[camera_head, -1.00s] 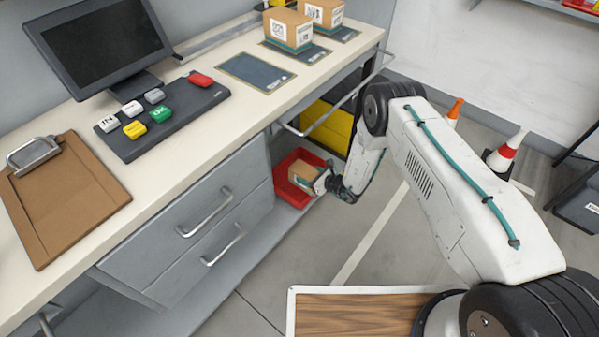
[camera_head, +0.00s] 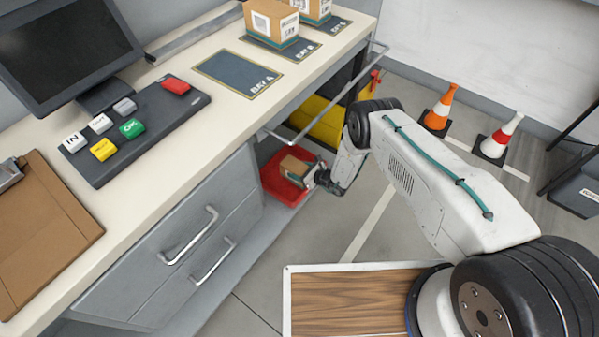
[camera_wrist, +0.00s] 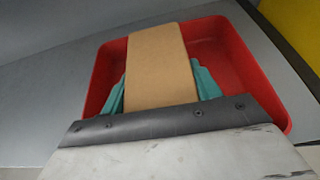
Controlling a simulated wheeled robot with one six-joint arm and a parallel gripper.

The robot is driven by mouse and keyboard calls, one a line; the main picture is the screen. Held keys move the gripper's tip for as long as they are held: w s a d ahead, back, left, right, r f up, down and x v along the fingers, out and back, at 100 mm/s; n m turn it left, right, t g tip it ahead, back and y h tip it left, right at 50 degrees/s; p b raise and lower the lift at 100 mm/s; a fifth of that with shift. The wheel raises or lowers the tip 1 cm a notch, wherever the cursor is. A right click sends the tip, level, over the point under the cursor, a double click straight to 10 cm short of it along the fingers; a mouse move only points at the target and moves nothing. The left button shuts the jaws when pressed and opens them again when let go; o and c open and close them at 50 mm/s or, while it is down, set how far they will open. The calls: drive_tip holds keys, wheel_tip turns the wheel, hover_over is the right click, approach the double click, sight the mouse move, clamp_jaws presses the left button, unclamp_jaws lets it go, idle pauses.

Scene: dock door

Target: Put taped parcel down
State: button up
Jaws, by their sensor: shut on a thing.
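I cannot tell whether the parcel touches the tray floor. A bare mat marked BAY A (camera_head: 238,74) lies on the counter.
Two boxes (camera_head: 271,24) (camera_head: 314,8) stand on the neighbouring bay mats. A metal rail (camera_head: 330,100) runs along the counter's front edge. A yellow bin (camera_head: 318,122) is behind the tray. Cones (camera_head: 438,110) (camera_head: 497,138) stand on the floor at right.

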drive_tip(key=shift+d+f, duration=0.1)
drive_tip(key=shift+f, duration=0.5)
drive_tip(key=shift+f, duration=0.2)
drive_tip(key=o, duration=1.2)
drive_tip(key=shift+d+r, duration=0.15)
drive_tip(key=shift+r, duration=0.1)
drive_tip(key=v, duration=1.1)
drive_tip(key=shift+s+d, duration=0.2)
drive_tip(key=shift+s, duration=0.1)
